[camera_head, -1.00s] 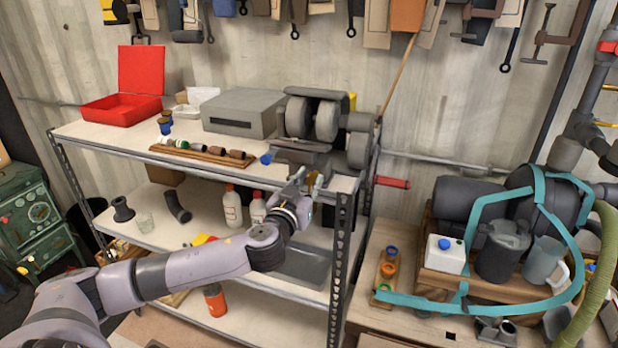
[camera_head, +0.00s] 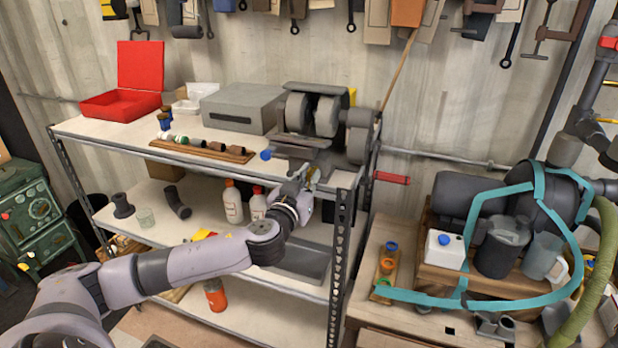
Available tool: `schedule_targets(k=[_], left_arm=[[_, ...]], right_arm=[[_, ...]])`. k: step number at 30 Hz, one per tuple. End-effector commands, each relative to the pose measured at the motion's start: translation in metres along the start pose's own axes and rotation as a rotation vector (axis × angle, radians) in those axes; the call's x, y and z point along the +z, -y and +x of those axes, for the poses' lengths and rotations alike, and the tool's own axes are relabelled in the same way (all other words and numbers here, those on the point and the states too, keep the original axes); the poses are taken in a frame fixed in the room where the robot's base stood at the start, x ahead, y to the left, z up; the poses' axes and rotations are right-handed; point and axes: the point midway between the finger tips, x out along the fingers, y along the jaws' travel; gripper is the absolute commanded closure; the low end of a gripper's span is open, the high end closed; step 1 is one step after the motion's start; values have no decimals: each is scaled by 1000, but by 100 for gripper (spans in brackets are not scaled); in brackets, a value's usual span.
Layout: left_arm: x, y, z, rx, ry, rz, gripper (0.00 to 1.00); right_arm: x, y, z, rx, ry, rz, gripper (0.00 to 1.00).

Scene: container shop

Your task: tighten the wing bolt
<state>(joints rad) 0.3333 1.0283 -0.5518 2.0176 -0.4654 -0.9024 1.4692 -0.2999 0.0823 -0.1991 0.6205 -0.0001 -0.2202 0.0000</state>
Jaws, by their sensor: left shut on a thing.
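A grey bench machine (camera_head: 326,115) with round wheels stands on the right end of the top shelf. My left gripper (camera_head: 304,181) is at the shelf's front edge, just below and in front of the machine. It is shut on a small part that looks like the wing bolt (camera_head: 311,176), a brassy piece mostly hidden by the fingers. I cannot tell how far the bolt is turned. My right gripper is out of view.
The shelf unit (camera_head: 110,136) carries an open red box (camera_head: 120,105), a grey case (camera_head: 243,108) and a wooden rack (camera_head: 202,151). Bottles (camera_head: 232,203) stand below. At right, a workbench (camera_head: 410,241) holds jugs, a white canister (camera_head: 445,249) and a teal strap.

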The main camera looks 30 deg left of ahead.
Motion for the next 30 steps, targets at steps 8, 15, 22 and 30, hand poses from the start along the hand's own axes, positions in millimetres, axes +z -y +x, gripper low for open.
schedule_targets(k=[8,15,22,30], left_arm=[[0,0,0,-1,-1,48,100],[1,-1,0,-1,0,198,100],[1,-2,0,-1,0,408,100],[0,-3,0,0,0,667,100]], right_arm=[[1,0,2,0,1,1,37],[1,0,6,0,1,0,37],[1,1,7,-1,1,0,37],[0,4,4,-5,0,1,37]])
